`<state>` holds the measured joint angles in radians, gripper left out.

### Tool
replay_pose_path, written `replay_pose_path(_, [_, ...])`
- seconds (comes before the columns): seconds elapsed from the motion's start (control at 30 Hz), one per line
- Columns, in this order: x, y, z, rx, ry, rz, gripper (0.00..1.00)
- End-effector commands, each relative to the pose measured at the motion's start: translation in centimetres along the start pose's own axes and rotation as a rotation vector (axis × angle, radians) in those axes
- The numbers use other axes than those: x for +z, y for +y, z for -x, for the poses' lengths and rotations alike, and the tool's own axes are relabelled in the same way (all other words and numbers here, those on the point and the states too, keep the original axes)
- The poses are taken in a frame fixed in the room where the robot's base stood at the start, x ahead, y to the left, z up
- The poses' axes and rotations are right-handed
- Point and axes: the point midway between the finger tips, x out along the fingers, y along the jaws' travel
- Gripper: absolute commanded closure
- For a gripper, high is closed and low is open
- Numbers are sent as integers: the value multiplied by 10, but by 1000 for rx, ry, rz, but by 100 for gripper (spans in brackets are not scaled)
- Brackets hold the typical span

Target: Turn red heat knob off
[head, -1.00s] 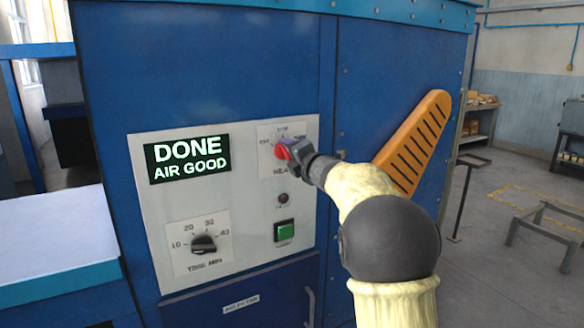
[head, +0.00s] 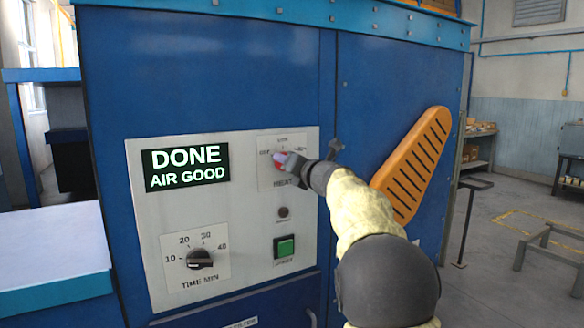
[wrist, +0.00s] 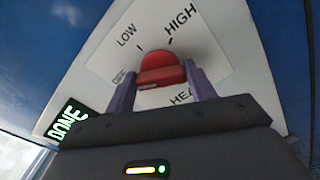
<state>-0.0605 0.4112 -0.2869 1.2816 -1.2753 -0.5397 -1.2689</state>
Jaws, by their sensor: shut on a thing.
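The red heat knob (head: 281,157) sits on a small white dial plate (head: 265,178) at the upper right of the control panel. My gripper (head: 288,160) reaches it from the right and mostly covers it. In the wrist view the knob (wrist: 160,72) stands between the two purple-grey fingers of my gripper (wrist: 160,82), which is shut on it. LOW and HIGH show above the knob on the dial plate (wrist: 205,58), and a smaller mark, partly beside the left finger, is at left. I cannot tell exactly which mark the knob points to.
A lit display (head: 186,167) reads DONE AIR GOOD. Below are a black timer knob (head: 200,258), a green button (head: 285,246) and a dark round lamp (head: 283,212). An orange slotted handle (head: 415,165) stands out right of my arm.

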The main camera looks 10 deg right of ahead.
Motion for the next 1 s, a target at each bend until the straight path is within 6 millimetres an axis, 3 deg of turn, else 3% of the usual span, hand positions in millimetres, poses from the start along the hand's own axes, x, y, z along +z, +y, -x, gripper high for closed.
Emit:
replay_pose_path(0.33, [-3,-2,-1,-3,6,6,68])
replay_pose_path(0.37, [-3,-2,-1,-3,6,6,40])
replay_pose_path(0.43, [-3,-2,-1,-3,5,6,26])
replay_pose_path(0.47, [-2,-2,0,-3,5,5,24])
replay_pose_path(0.8, [-1,-1,2,-1,1,4,24])
replay_pose_path(1.0, [-1,-2,21,-2,0,3,24])
